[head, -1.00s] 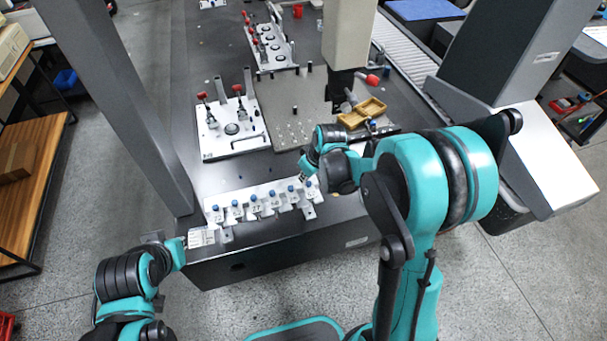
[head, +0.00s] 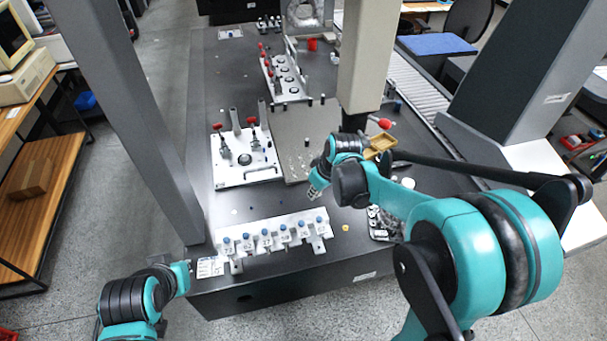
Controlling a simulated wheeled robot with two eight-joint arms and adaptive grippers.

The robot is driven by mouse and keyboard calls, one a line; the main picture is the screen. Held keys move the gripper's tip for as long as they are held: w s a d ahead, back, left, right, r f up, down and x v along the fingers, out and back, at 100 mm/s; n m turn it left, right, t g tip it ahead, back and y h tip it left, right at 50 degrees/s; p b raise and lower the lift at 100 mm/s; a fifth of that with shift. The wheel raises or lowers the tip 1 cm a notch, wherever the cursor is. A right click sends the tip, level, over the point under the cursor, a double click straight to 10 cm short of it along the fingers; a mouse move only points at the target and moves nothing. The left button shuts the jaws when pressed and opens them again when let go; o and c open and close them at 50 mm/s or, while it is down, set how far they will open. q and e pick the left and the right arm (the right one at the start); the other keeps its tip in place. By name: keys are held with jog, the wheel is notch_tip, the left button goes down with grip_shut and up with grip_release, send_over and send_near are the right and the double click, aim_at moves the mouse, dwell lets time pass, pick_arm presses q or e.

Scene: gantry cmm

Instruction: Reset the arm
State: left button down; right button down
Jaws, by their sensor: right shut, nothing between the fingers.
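My right arm reaches in from the right. Its gripper (head: 314,191) is shut and empty, pointing down above the dark table, behind the right end of the white rack. My left arm comes in at the bottom left. Its end (head: 186,272) is at the table's front left corner beside a small white label card (head: 210,267); its fingers are too small to read. The white rack (head: 273,243) holds several blue-topped probes in a row along the table's front edge.
A white fixture plate with red clamps (head: 246,172) and a grey plate (head: 300,146) lie further back. A yellow box (head: 380,143) and a tray of small parts (head: 382,224) are near my right arm.

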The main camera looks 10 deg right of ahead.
jog(key=s+r+m+t+h+b, duration=0.1)
jog(key=s+r+m+t, duration=0.1)
jog(key=s, duration=0.7)
jog(key=s+d+r+m+t+b, duration=0.1)
jog(key=s+r+m+b, duration=0.1)
jog(key=s, duration=0.8)
jog(key=shift+r+m+t+h, duration=0.15)
jog(key=shift+m+t+h, duration=0.25)
jog(key=shift+m, duration=0.4)
jog(key=shift+s+d, duration=0.1)
dwell(5.2)
